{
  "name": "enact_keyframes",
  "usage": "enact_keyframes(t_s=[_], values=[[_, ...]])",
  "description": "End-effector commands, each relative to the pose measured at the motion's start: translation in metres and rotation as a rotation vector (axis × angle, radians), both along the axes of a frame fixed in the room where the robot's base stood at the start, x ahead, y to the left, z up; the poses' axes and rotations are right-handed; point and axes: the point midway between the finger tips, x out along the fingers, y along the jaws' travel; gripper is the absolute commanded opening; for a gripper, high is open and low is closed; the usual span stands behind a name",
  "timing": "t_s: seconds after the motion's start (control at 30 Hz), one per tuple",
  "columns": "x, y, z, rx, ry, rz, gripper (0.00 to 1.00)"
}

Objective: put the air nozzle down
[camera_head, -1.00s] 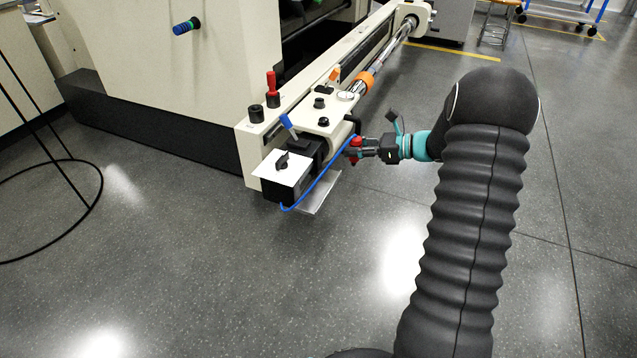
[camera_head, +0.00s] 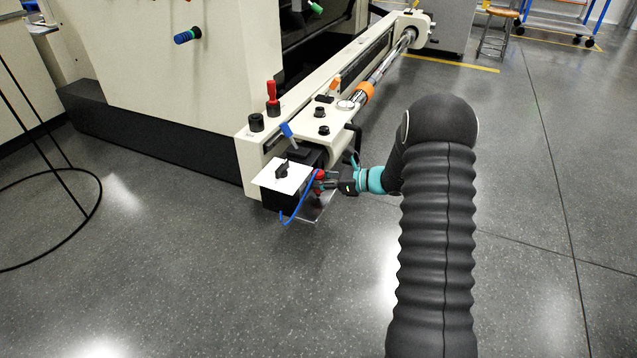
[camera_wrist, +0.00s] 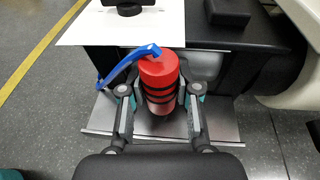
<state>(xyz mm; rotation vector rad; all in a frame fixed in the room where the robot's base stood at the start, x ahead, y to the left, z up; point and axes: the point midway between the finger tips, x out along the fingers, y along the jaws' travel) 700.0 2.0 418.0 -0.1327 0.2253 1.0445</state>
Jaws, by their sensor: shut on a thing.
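A metal shelf plate (camera_wrist: 218,124) lies below the nozzle in the wrist view. Whether the nozzle's base touches the plate cannot be told.
A black box with a white top plate (camera_head: 268,178) stands just left of my gripper. The beige machine rail (camera_head: 292,118) runs behind. A black wire stand (camera_head: 98,200) is at the left; the floor in front is clear.

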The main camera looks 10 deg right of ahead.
Motion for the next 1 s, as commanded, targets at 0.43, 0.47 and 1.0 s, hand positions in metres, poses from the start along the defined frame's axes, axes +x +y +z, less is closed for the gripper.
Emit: enact_keyframes(t_s=[0.43, 0.47, 1.0], values=[[0.0, 0.0, -0.007, -0.001, -0.002, 0.0, 0.39], [0.0, 0.0, -0.006, -0.001, -0.002, 0.0, 0.46], [-0.006, -0.013, 0.001, -0.001, -0.002, -0.002, 0.56]])
